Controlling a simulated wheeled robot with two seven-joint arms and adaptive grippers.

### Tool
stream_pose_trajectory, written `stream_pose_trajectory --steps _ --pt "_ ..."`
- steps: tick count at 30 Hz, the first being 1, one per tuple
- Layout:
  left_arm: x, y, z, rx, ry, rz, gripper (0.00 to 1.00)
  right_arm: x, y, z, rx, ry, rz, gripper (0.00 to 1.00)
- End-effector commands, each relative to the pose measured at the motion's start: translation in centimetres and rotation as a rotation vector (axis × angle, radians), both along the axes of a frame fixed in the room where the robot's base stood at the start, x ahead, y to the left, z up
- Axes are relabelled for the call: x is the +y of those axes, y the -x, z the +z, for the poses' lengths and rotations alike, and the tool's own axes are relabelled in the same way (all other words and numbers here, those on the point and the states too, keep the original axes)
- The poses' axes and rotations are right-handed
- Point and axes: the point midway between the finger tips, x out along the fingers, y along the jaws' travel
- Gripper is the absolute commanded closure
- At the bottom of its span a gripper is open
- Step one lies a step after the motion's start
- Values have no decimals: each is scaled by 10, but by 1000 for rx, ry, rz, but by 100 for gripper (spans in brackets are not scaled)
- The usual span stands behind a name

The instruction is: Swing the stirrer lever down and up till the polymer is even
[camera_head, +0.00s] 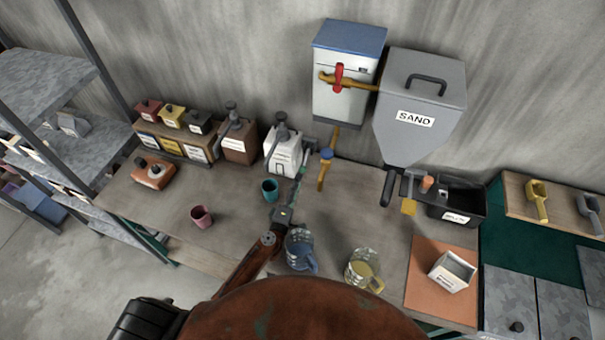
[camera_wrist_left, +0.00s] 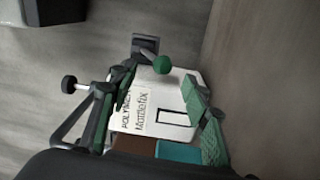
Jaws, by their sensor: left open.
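The white polymer container (camera_head: 283,158) stands at the back of the bench, with a dark stirrer fitting (camera_head: 282,131) on top. In the left wrist view the white container (camera_wrist_left: 155,108) shows its label, partly readable as "POLYMER", and a dark fitting with a green ball knob (camera_wrist_left: 161,64). My left gripper (camera_head: 301,170) is beside the container's right side in the head view. In the left wrist view my left gripper (camera_wrist_left: 162,105) is open, its green-padded fingers apart with the container showing between them. The knob appears beyond the fingers; contact cannot be told. My right gripper is out of view.
A teal cup (camera_head: 269,190) and a pink cup (camera_head: 201,216) stand in front. A blue jug (camera_head: 299,250) and a yellow-filled jug (camera_head: 362,268) stand near the front edge. The grey sand hopper (camera_head: 418,110) rises at right. A brown container (camera_head: 238,146) stands left of the white one.

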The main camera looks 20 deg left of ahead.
Motion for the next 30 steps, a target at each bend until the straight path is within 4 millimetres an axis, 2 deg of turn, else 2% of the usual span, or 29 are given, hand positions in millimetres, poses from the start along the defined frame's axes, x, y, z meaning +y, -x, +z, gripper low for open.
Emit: stream_pose_trajectory --steps 5,12,18,23,30 --pt "0 -10 -2 -2 -1 1 56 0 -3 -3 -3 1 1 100" --pt "-2 -47 1 -2 -1 0 56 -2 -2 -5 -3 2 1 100" --pt "-3 -71 1 0 -1 0 56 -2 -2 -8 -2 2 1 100" --pt "-3 -78 2 -1 -1 0 56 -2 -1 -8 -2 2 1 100" --pt "-3 -78 2 0 0 0 57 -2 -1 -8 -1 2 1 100"
